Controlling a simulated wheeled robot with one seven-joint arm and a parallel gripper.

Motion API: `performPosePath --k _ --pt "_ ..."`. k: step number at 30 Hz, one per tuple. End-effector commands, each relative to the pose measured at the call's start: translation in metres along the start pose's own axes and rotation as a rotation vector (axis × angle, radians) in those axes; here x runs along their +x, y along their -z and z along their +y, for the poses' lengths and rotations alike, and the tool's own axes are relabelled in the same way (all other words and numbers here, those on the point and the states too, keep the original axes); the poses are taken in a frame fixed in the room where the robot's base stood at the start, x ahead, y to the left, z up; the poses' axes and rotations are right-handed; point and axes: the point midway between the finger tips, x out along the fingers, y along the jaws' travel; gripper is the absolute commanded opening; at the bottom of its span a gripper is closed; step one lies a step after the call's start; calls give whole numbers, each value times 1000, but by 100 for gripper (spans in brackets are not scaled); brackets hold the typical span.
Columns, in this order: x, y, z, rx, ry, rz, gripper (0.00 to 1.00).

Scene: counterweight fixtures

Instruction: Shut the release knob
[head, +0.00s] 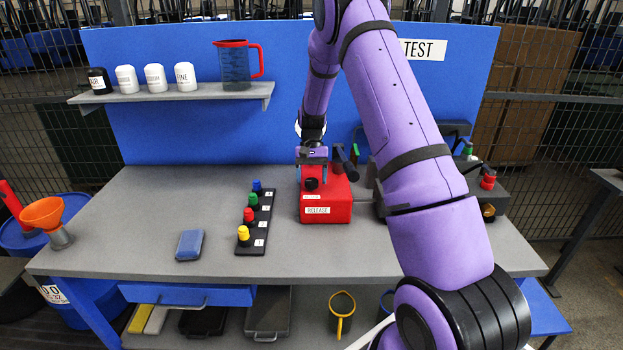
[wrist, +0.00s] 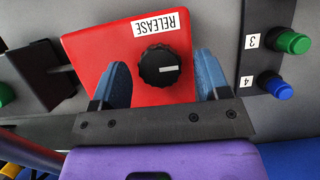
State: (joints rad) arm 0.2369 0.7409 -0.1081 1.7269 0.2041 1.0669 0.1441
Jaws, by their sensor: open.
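The release knob (wrist: 159,66) is black and ridged with a white pointer line. It sits on a red box (wrist: 110,34) with a white RELEASE label. In the head view the red box (head: 326,208) stands on the workbench, and the knob (head: 311,184) shows just below my gripper (head: 312,168). In the wrist view my gripper (wrist: 164,84) is open, with one blue finger on each side of the knob and visible gaps between. I cannot tell whether the fingertips reach down to the knob's height. The white line lies roughly level in the wrist view.
A black strip (head: 258,225) with several colored knobs stands left of the red box. A blue case (head: 189,244) lies further left. Dark fixtures with a black lever (head: 347,162) stand right of and behind the box. The bench front (head: 330,262) is clear.

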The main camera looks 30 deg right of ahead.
Motion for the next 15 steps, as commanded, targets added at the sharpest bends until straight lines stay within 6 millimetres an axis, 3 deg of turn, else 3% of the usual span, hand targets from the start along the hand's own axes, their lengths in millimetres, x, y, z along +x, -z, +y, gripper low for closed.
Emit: performPosePath --k 15 --pt "-86 1 0 1 1 4 69"
